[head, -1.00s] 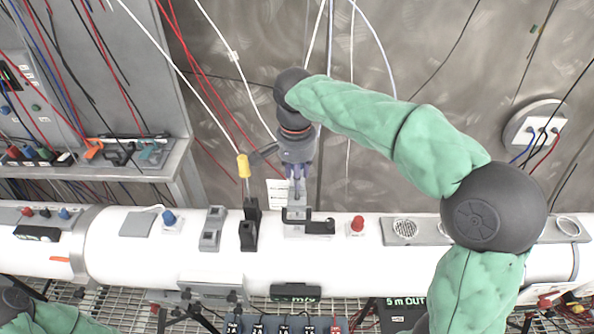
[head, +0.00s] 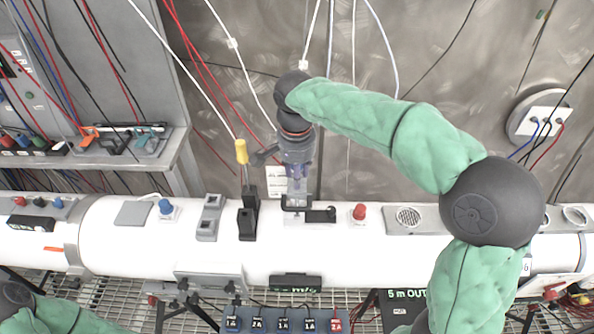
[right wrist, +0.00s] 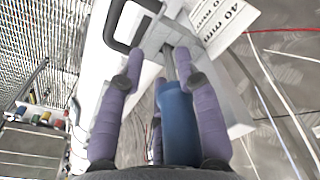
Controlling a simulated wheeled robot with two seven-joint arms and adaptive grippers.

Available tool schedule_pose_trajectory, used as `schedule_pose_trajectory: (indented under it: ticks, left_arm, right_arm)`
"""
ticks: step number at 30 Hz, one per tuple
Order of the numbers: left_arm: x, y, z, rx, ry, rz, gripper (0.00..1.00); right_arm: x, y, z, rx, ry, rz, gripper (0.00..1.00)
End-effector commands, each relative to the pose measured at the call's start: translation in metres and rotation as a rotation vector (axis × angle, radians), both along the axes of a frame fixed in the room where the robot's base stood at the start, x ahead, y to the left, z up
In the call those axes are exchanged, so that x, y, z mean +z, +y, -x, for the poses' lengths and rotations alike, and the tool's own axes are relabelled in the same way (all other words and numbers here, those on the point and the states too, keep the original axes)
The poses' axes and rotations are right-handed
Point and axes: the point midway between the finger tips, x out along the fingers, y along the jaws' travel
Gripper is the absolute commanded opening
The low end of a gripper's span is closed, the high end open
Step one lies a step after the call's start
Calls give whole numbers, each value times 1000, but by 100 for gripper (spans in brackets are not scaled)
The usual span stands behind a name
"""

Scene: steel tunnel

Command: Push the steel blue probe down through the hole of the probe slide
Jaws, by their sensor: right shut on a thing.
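My right gripper (head: 297,178) is shut on the steel blue probe, above the white tube. In the right wrist view the gripper's purple fingers (right wrist: 163,100) flank the probe's blue handle (right wrist: 178,122). The probe's thin grey rod points at the grey probe slide (right wrist: 172,33); whether its tip is in the hole cannot be told. In the head view a dark bracket (head: 318,215) stands at the slide, below the gripper. The probe is largely hidden by the fingers there. My left gripper is out of view; only part of that arm shows at lower left.
A yellow-handled tool (head: 242,152) stands in a black holder (head: 248,220) close left of my right gripper. A red knob (head: 359,212) and a grey plate (head: 420,221) lie to the right on the white tube (head: 130,247). Cables hang behind.

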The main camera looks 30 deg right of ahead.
Motion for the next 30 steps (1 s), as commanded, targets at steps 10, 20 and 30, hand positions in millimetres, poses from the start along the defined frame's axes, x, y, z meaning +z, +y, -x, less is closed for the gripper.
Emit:
schedule_pose_trajectory:
  ticks: [10, 20, 30]
  left_arm:
    - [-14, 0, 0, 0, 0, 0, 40]
    - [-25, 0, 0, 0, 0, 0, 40]
    - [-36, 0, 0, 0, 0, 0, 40]
  right_arm:
    - [-20, 0, 0, 0, 1, 1, 0]
    - [-37, 0, 0, 0, 1, 1, 0]
    - [-54, 0, 1, 1, 3, 1, 0]
